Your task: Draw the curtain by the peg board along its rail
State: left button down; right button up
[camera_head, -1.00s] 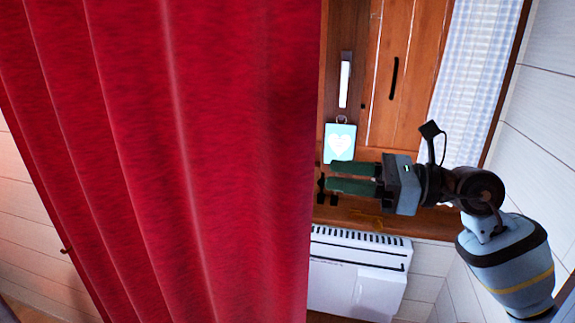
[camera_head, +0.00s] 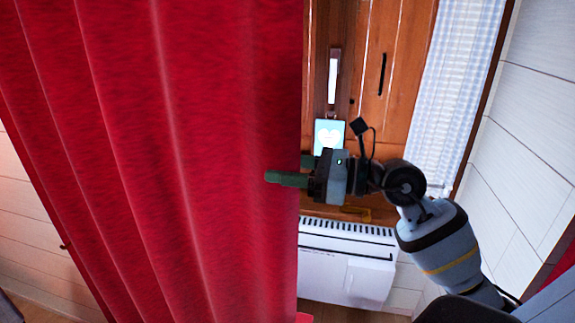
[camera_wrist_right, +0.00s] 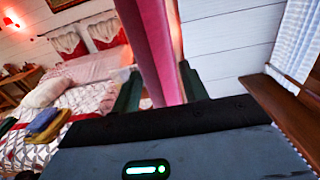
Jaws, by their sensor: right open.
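The red curtain (camera_head: 160,150) hangs in folds over the left half of the head view. Its right edge is by the wooden panels. My right gripper (camera_head: 288,170) is open at this edge, with one green finger in front of the cloth and the other partly hidden behind it. In the right wrist view the curtain (camera_wrist_right: 152,45) shows edge-on as a pink-red strip between the two spread fingers (camera_wrist_right: 159,80). Whether the cloth touches either finger I cannot tell. The rail and the peg board are not in view. My left gripper is not in view.
A white heater (camera_head: 345,265) is below, a blue checked curtain (camera_head: 450,90) to the right. The wrist view shows a bed (camera_wrist_right: 85,95).

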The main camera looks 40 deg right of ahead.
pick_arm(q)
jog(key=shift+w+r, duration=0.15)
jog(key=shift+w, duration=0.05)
pick_arm(e)
grip_shut()
jog(key=shift+s+d+f, duration=0.1)
jog(key=shift+s+d, duration=0.55)
jog(key=shift+s, duration=0.2)
jog(key=shift+c, duration=1.8)
grip_release()
jog(key=shift+d, duration=0.1)
jog(key=o, duration=0.4)
jog(key=shift+s+d, duration=0.15)
jog(key=shift+s, duration=0.05)
jog(key=shift+c, duration=0.2)
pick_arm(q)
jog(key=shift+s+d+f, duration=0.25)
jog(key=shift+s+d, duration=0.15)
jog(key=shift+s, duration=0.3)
pick_arm(e)
jog(key=shift+w, duration=0.1)
